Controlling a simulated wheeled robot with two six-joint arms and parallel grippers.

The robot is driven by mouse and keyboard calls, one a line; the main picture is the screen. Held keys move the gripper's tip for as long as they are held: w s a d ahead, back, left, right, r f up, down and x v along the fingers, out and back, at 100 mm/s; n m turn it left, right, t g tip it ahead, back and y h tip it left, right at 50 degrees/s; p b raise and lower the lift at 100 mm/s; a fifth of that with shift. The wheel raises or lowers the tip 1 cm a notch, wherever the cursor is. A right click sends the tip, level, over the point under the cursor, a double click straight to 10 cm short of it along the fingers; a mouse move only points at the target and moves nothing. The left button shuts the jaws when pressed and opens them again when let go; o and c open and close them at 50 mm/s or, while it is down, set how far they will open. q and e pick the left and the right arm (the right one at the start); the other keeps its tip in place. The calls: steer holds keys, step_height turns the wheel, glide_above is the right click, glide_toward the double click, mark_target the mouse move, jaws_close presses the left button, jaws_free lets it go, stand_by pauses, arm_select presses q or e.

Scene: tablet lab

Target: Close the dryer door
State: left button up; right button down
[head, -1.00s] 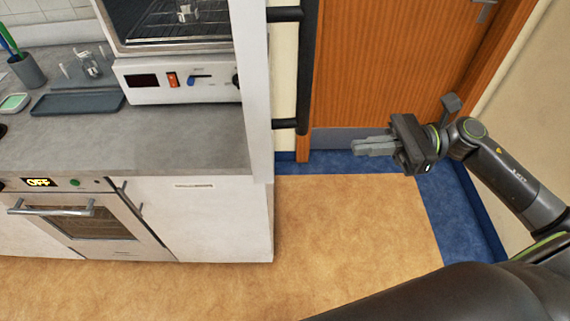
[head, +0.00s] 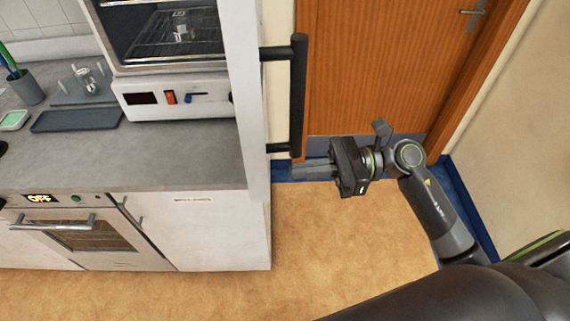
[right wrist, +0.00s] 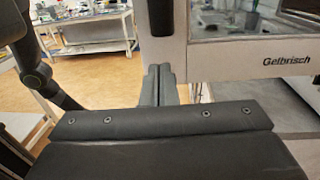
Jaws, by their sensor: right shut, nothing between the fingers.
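The dryer (head: 175,95) stands on the counter, with its front open and wire racks showing inside. Its white door (head: 245,100) stands swung out, seen nearly edge-on in the head view, with a dark vertical bar handle (head: 298,95) on its outer face. In the right wrist view the door (right wrist: 235,62) shows a window and the word Gelbrisch, and part of the handle (right wrist: 160,16). My right gripper (head: 295,171) is shut and empty, its fingertips pointing left just below the handle's lower end. Contact with the door cannot be told. My left gripper is out of view.
Below the counter (head: 170,160) is a built-in oven (head: 90,238) with an OFF display. A grey tray (head: 77,119) and a pen cup (head: 25,88) stand left of the dryer. A wooden room door (head: 390,70) is behind my right arm. The tan floor (head: 330,240) in front is clear.

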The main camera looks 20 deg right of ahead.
steer(key=a, duration=0.1)
steer(key=a+p, duration=0.2)
steer(key=shift+w+a, duration=0.35)
steer(key=shift+a, duration=0.05)
